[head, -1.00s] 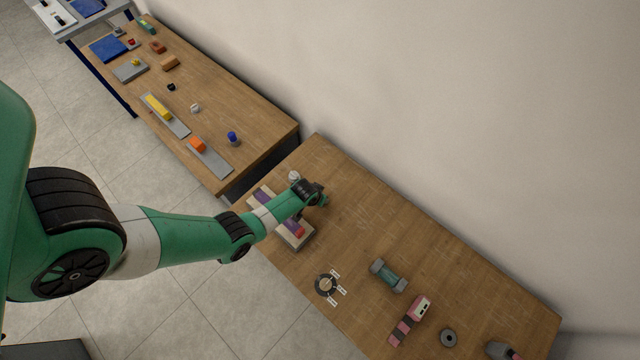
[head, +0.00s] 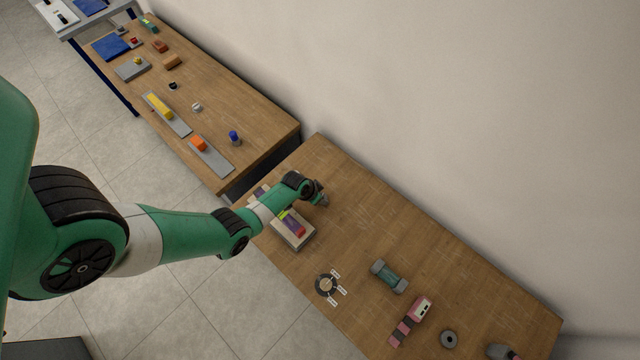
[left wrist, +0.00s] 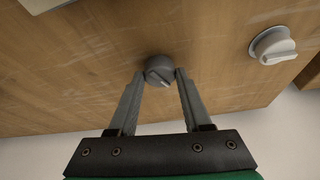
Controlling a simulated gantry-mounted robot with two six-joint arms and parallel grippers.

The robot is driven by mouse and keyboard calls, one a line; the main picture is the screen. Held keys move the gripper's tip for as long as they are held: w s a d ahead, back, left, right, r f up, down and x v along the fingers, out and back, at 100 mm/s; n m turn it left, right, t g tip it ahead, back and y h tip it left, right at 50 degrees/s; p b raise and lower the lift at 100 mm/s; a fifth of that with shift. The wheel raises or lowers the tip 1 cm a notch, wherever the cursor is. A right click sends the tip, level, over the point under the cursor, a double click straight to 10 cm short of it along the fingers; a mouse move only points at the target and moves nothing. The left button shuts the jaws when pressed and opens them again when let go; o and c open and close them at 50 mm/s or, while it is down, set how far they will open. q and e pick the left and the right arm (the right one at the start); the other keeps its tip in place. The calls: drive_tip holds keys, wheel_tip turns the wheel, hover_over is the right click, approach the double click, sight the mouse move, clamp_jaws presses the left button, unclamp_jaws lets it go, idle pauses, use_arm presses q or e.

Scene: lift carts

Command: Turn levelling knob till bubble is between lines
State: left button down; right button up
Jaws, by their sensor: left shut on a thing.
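A round grey knob (left wrist: 159,70) with a pale pointer mark stands on the wooden table in the left wrist view. My left gripper (left wrist: 159,74) is shut on it, one fingertip on each side. In the head view my left gripper (head: 322,199) is beyond a pale block (head: 304,240) with a purple and red top strip and a yellow-green patch. My arm crosses over part of this block. I cannot make out a bubble or its lines. My right gripper is not in view.
A white knob (left wrist: 272,45) stands to the right in the left wrist view. A dark ring dial with white labels (head: 326,285), a green and grey dumbbell-like part (head: 388,276) and a pink device (head: 411,320) lie further along the table. A wall bounds the far side.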

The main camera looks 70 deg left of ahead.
use_arm(q)
drive_tip(key=shift+f, duration=0.1)
drive_tip(key=shift+c, duration=1.7)
unclamp_jaws()
drive_tip(key=p+v, duration=0.9)
drive_tip(key=v, duration=0.2)
drive_tip(key=shift+r+p, duration=0.4)
drive_tip(key=shift+d, duration=0.1)
